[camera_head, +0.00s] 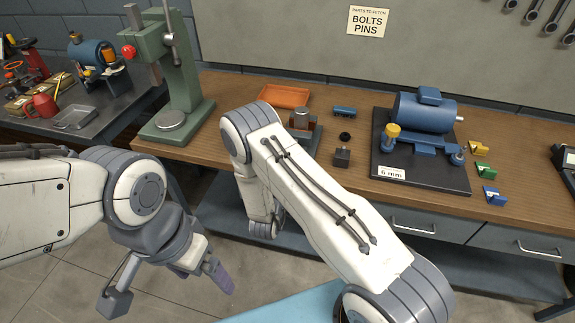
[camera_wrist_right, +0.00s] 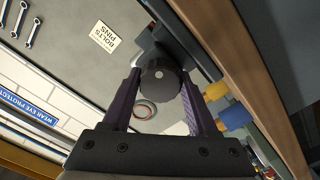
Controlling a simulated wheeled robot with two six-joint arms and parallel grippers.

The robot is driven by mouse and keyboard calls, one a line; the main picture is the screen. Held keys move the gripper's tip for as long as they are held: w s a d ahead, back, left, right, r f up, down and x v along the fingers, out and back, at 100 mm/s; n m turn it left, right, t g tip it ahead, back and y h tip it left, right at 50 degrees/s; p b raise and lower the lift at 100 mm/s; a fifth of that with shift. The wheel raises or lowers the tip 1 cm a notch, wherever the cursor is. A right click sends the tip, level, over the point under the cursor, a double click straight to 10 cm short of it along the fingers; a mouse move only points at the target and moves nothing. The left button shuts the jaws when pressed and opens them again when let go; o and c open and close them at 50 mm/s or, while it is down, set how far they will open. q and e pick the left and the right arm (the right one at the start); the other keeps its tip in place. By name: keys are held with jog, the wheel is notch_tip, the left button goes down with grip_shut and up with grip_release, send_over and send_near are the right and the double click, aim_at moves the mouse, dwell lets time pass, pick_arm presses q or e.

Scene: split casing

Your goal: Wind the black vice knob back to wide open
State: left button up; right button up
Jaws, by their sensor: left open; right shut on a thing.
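The black vice knob (camera_wrist_right: 158,84) is round with a small pale centre dot. In the right wrist view it sits between the two dark purple fingers of my right gripper (camera_wrist_right: 160,90), which is shut on it. Behind the knob is a dark grey body (camera_wrist_right: 152,45). In the head view a grey vice-like block (camera_head: 303,122) stands on the bench, partly hidden by my right arm; the knob and my right gripper are hidden there. My left gripper (camera_head: 219,275) is open and empty, pointing down over the floor in front of the bench, well away from the vice.
A blue motor casing (camera_head: 425,112) sits on a black stand marked 6 mm. An orange tray (camera_head: 284,96), a small dark block (camera_head: 342,157), a black ring (camera_head: 345,137) and coloured pieces (camera_head: 483,168) lie nearby. A green press (camera_head: 178,75) stands left on the wooden bench (camera_head: 225,88).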

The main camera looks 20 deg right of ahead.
jog(key=n, duration=0.6)
jog(key=shift+a+b, duration=0.1)
jog(key=shift+b, duration=0.3)
jog(key=n, duration=0.6)
jog(key=shift+n, duration=0.4)
jog(key=n, duration=1.2)
jog(key=shift+p, duration=0.4)
jog(key=shift+n, duration=0.3)
jog(key=o, duration=1.4)
jog(key=shift+c, duration=0.2)
